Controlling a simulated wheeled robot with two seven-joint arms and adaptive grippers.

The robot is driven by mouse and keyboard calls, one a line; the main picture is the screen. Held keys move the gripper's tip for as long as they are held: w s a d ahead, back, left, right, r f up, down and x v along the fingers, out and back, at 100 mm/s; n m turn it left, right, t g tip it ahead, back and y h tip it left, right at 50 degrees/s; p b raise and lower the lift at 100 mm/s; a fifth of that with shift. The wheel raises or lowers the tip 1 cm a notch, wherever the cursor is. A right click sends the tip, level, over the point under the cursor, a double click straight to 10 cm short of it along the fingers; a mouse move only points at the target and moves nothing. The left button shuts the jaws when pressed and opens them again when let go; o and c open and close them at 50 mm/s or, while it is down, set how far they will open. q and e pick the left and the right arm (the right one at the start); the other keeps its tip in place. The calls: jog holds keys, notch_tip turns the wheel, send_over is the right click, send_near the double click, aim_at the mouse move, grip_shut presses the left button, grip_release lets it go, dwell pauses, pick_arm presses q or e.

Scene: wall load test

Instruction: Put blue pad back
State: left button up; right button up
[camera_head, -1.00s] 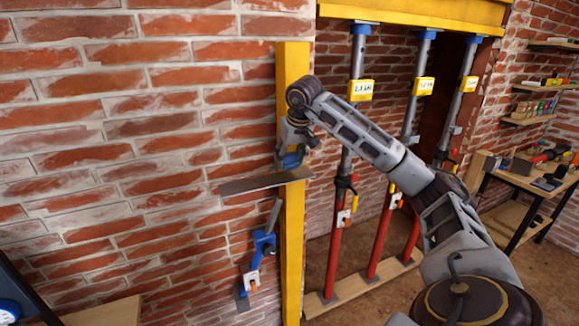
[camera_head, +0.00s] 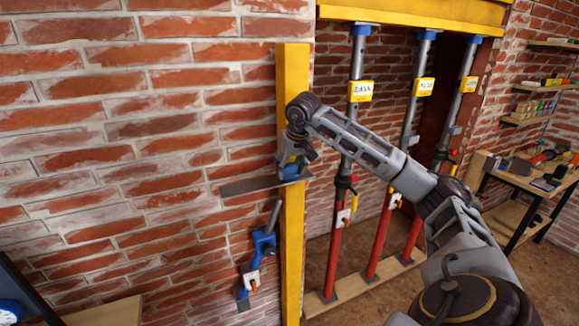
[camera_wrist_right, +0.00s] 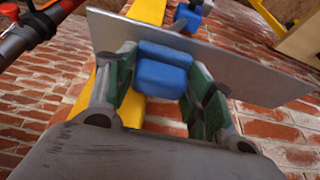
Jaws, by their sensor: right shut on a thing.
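The blue pad (camera_head: 290,172) is a small blue block between the fingers of my right gripper (camera_head: 291,162), in front of the yellow post (camera_head: 292,240). In the right wrist view, the fingers of my right gripper (camera_wrist_right: 160,90) are shut on the sides of the blue pad (camera_wrist_right: 161,75). A flat grey metal plate (camera_head: 248,186) crosses the post at the pad's height. The plate (camera_wrist_right: 235,65) also shows just beyond the pad in the wrist view; I cannot tell whether they touch. My left gripper is not in view.
A blue clamp-like tool (camera_head: 262,246) hangs by the wall below the plate. Red and grey props (camera_head: 336,240) stand right of the post under a yellow beam (camera_head: 420,14). A workbench (camera_head: 530,178) with tools is at the far right.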

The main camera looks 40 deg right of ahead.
jog(key=shift+f, duration=0.1)
jog(key=o, duration=0.9)
jog(key=v, duration=1.2)
dwell(0.7)
